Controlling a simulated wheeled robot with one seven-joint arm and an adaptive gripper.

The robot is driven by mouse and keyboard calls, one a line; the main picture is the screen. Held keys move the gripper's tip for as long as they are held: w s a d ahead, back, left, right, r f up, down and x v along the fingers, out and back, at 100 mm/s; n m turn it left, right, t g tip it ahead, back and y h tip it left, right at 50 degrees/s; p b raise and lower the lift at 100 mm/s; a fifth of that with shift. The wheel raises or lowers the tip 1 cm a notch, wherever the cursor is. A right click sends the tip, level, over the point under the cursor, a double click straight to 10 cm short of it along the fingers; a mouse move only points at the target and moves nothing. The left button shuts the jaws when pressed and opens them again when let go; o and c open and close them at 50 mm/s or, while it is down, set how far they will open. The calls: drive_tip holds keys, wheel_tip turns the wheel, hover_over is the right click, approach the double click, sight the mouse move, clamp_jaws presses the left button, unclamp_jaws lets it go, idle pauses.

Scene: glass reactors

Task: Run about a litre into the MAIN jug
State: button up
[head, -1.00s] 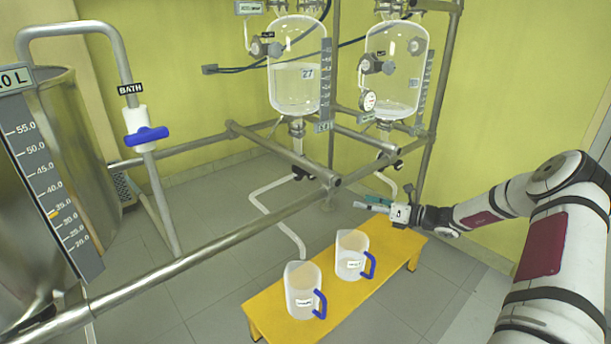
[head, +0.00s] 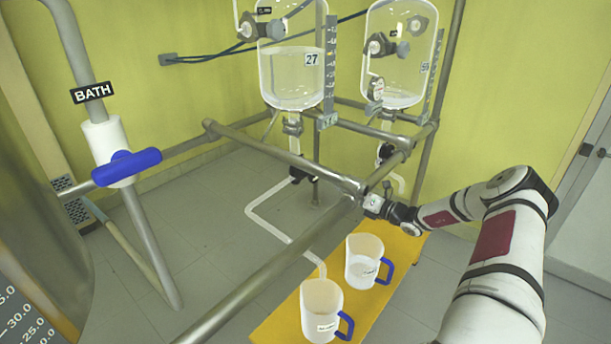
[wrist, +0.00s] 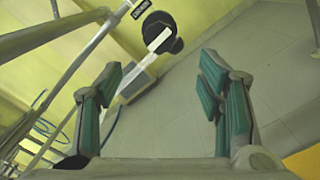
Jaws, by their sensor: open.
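Two translucent jugs with blue handles stand upright on a yellow bench (head: 268,336) in the head view: a front jug (head: 318,296) and a rear jug (head: 358,250). Their labels are too small to read, so I cannot tell which is MAIN. A left vessel (head: 290,85) marked 27 holds clear liquid; its white outlet tube (head: 262,224) runs down to behind the front jug. A right vessel (head: 405,72) hangs beside it. My gripper (wrist: 158,88) is open and empty; in the wrist view a black valve (wrist: 162,22) with a white part lies beyond its fingers.
Metal frame rails (head: 285,160) cross between me and the vessels, close to my gripper in the head view. A BATH pipe with a blue-handled valve (head: 128,167) stands at left, near a large steel tank (head: 45,215). Grey floor is open right of the bench.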

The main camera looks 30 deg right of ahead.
sight(316, 178)
drive_tip(key=b+x, duration=0.3)
drive_tip(key=x, duration=1)
drive_tip(key=shift+w+a+b, duration=0.15)
drive_tip(key=shift+w+b, duration=0.1)
drive_tip(key=shift+b, duration=0.05)
drive_tip(key=c, duration=1.2)
